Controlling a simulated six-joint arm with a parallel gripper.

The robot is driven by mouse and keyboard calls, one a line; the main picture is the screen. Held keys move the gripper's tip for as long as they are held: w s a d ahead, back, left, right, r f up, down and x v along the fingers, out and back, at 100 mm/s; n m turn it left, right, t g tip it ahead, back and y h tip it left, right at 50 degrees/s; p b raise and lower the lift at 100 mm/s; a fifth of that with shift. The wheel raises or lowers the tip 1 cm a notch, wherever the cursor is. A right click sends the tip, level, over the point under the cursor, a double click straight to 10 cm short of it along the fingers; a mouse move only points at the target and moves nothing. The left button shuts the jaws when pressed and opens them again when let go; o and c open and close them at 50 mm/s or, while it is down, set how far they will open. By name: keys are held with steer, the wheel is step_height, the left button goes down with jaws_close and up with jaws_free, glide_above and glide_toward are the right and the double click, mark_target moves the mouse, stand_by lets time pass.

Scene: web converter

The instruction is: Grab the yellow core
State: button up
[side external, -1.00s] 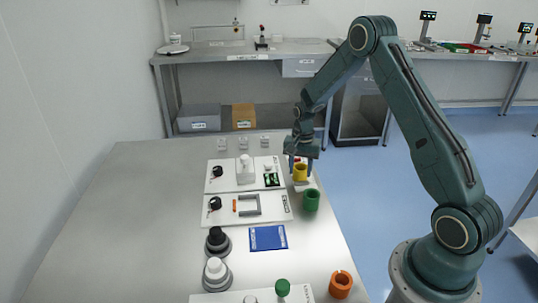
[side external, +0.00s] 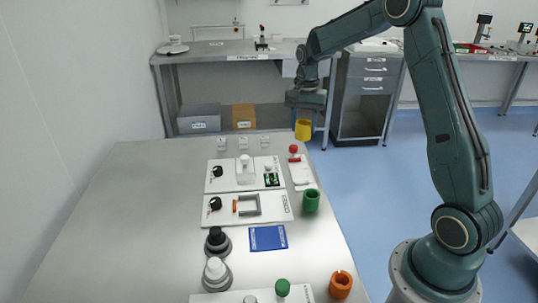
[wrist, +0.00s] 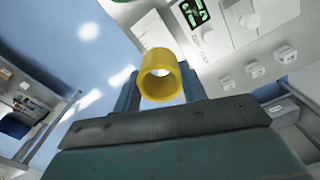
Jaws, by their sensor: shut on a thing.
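The yellow core (side external: 303,130) is a short hollow yellow cylinder. My gripper (side external: 304,117) is shut on it and holds it in the air above the table's right edge. In the wrist view, the yellow core (wrist: 161,77) sits between the two fingers of my gripper (wrist: 160,88), with its open ring end facing the camera. In the side view the fingers are small and partly hidden.
A green core (side external: 311,200) and an orange core (side external: 340,284) stand along the right of the steel table (side external: 120,215). White boards with fixtures (side external: 246,208), a blue pad (side external: 268,238) and a red-topped item (side external: 293,149) are also there. The table's left side is clear.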

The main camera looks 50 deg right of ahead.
steer(key=shift+r, duration=1.95)
